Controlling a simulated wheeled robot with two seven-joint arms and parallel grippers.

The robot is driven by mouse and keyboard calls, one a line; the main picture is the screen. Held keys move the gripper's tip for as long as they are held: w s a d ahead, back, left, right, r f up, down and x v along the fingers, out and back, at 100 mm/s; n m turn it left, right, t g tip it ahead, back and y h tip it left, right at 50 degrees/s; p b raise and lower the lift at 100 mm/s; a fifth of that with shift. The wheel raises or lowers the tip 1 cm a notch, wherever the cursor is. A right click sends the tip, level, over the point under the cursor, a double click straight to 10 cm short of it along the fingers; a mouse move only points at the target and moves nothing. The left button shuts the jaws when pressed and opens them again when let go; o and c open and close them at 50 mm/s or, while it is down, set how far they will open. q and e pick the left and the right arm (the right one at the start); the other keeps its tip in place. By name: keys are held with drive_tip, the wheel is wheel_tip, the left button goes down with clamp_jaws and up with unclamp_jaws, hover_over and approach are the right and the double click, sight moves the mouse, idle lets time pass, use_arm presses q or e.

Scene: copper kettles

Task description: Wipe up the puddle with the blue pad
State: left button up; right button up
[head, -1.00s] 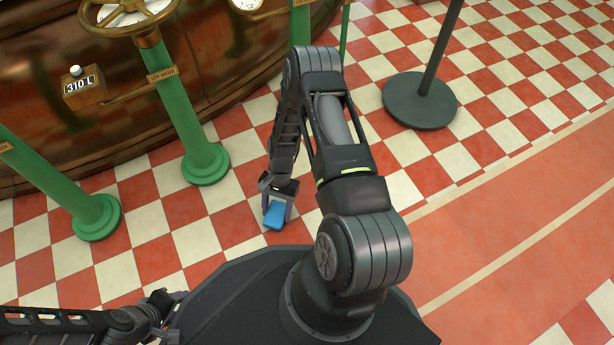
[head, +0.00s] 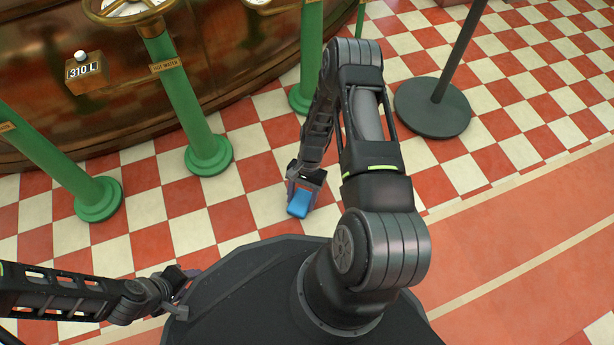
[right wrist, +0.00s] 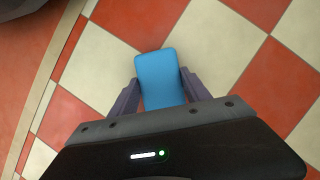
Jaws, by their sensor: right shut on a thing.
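The blue pad (head: 299,204) is held in my right gripper (head: 304,192), above the checkered floor in the middle of the head view. In the right wrist view the pad (right wrist: 160,76) sits between the two purple fingers of the gripper (right wrist: 155,92) and sticks out past them. I cannot tell whether the pad touches the floor. My left gripper (head: 182,288) is at the lower left, small and partly dark against my base; its jaws are unclear. I can make out no puddle in either view.
Green posts stand on round feet, one at the left (head: 98,200), another nearer the middle (head: 208,155). A large copper kettle (head: 130,110) fills the upper left. A dark stanchion base (head: 432,107) stands at the upper right. The red-and-cream floor (head: 235,215) around the pad looks clear.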

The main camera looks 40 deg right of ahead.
drive_tip(key=shift+s+d, duration=0.1)
drive_tip(key=shift+d, duration=0.3)
wheel_tip(320, 180, up, 3)
drive_tip(key=shift+r+p, duration=0.1)
drive_tip(key=shift+p, duration=0.65)
drive_tip(key=shift+a+r+p, duration=0.1)
drive_tip(key=shift+r+p, duration=1.75)
drive_tip(key=shift+r, duration=0.75)
drive_tip(key=shift+w+r, duration=0.3)
drive_tip(key=w+a+r+n, duration=0.15)
drive_tip(key=w+r, duration=0.25)
drive_tip(key=r, duration=0.5)
drive_tip(key=w+a+r, duration=0.3)
drive_tip(key=w+r, duration=0.1)
drive_tip(key=r, duration=0.5)
drive_tip(key=w+a+r, duration=0.2)
drive_tip(key=w+r, duration=0.1)
drive_tip(key=r, duration=0.6)
drive_tip(key=s+a+r, duration=0.1)
drive_tip(key=a+r, duration=0.3)
drive_tip(key=r, duration=0.8)
drive_tip(key=shift+r+n+g+h, duration=0.3)
drive_tip(key=shift+r+n+g, duration=0.05)
drive_tip(key=shift+r+g, duration=0.05)
